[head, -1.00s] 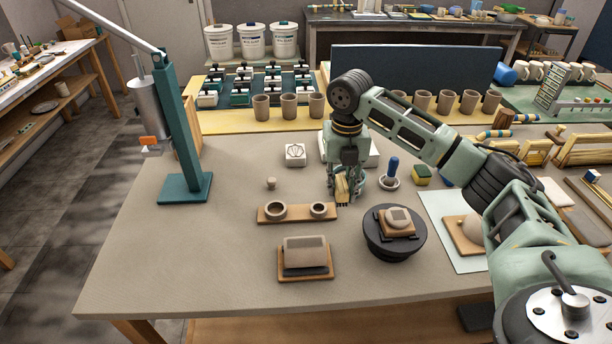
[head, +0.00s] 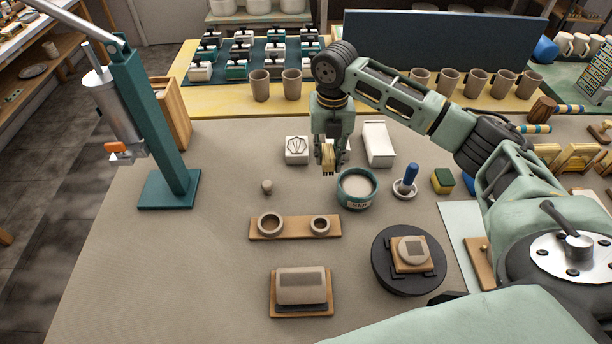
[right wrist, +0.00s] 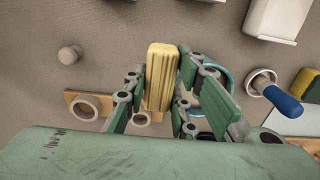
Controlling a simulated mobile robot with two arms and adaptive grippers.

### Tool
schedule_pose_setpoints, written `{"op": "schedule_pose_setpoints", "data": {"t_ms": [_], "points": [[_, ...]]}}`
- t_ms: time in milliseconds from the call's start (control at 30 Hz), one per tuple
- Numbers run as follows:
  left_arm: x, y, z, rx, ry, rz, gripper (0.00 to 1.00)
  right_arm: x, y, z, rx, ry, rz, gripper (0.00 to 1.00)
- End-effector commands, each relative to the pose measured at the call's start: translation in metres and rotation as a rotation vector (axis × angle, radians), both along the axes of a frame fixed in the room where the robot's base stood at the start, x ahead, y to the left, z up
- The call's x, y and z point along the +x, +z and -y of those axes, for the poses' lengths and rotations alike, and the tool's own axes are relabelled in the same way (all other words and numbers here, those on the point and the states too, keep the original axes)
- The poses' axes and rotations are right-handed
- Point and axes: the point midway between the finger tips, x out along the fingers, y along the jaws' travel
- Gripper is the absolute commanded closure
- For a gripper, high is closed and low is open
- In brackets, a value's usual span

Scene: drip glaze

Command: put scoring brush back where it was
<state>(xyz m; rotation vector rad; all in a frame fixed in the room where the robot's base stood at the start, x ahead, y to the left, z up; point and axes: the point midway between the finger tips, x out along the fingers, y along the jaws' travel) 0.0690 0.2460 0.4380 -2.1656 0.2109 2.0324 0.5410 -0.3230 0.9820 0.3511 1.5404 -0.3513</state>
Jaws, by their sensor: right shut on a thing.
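The scoring brush (head: 328,157) has a pale yellow wooden body with dark bristles at its lower end. My right gripper (head: 329,163) is shut on it and holds it upright above the table, left of the teal slip jar (head: 357,190). In the right wrist view the yellow brush body (right wrist: 161,75) stands between the two green fingers, with the jar's rim (right wrist: 222,88) partly hidden behind the right finger. Whether the bristles touch the table cannot be told. My left gripper is not in view.
A white stamped block (head: 297,150) and a white box (head: 378,144) stand close to the gripper. A blue-handled tool in a small dish (head: 405,186), a sponge (head: 442,181) and a board with two clay rings (head: 295,228) surround the jar.

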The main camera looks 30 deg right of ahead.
Motion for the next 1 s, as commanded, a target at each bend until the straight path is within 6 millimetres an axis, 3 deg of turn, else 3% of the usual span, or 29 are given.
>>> {"op": "schedule_pose_setpoints", "data": {"t_ms": [167, 300, 500, 700, 1000], "points": [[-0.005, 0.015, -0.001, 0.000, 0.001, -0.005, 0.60, 0.004, -0.020, -0.039, 0.001, 0.001, -0.003, 0.96], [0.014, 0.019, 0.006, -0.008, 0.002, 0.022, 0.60, 0.006, -0.032, -0.055, 0.000, -0.001, -0.001, 0.96], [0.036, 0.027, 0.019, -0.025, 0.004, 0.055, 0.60, 0.005, -0.048, -0.059, -0.001, -0.003, -0.005, 0.96], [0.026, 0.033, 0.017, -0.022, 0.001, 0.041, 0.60, 0.006, -0.073, -0.059, 0.000, -0.002, 0.000, 0.96], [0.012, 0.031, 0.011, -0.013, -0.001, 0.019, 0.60, 0.006, -0.077, -0.059, 0.000, -0.001, 0.001, 0.96]]}}
